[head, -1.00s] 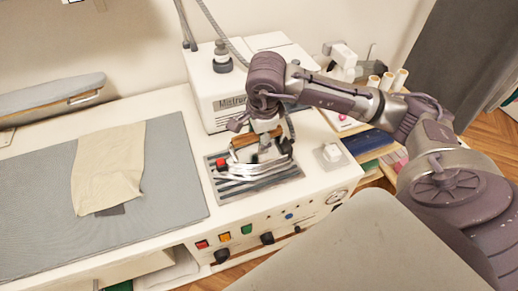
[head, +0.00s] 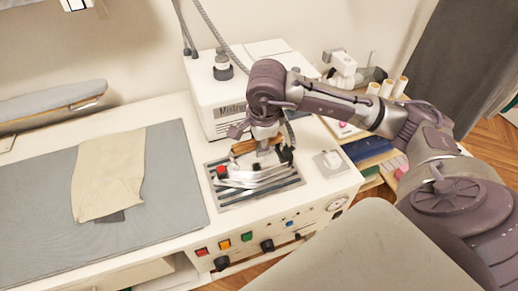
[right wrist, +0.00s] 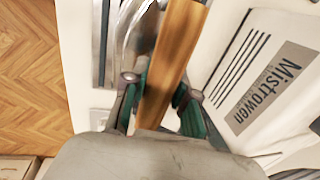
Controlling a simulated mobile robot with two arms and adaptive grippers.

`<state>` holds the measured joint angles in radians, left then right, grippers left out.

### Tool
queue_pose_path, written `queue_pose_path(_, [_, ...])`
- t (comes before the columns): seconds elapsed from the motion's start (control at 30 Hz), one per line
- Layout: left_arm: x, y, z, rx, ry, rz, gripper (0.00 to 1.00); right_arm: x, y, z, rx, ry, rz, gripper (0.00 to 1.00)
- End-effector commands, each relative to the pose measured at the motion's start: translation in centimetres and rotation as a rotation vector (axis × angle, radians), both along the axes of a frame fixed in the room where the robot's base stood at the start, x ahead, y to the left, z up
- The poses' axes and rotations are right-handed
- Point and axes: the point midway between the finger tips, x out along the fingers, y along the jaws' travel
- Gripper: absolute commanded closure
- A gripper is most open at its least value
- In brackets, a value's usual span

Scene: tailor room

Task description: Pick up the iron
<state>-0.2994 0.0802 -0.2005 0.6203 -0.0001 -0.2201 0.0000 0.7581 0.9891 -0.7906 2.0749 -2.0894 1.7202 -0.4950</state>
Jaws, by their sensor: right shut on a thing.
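The iron (head: 250,180) has a shiny metal body, a wooden handle and a red knob. It sits on or just over a ribbed metal rest (head: 222,204) on the white ironing station; I cannot tell whether they touch. My right gripper (head: 264,140) comes down from above onto the handle. In the right wrist view, the green-padded fingers of my right gripper (right wrist: 160,108) stand on both sides of the wooden handle (right wrist: 175,55) and are shut on it. The iron's underside is hidden. My left gripper is not in view.
A white boiler box (head: 235,98) stands behind the iron, with a hose rising beside it. A grey ironing pad (head: 170,200) with beige cloth (head: 110,172) lies to the left. A small white switch block (head: 331,160) is to the right. Coloured buttons line the front panel.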

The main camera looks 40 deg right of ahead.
Motion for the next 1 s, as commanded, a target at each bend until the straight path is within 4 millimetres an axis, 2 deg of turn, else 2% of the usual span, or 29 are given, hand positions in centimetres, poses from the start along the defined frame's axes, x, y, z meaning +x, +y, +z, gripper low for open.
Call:
queue_pose_path(0.23, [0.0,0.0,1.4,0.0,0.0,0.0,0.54,0.1,0.0,1.1,0.0,-0.005,-0.002,1.0])
queue_pose_path(0.3, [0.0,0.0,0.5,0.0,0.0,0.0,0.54,0.3,0.0,1.7,0.001,-0.011,-0.001,1.0])
queue_pose_path(0.53, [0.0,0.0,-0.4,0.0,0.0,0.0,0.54,0.3,0.0,4.7,0.002,-0.014,0.0,1.0])
queue_pose_path(0.77, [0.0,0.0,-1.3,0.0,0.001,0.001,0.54,-2.5,-1.1,6.3,-0.003,-0.01,-0.002,1.0])
queue_pose_path(1.0, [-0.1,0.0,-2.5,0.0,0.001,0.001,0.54,-6.4,-2.5,8.7,-0.004,-0.011,-0.004,1.0])
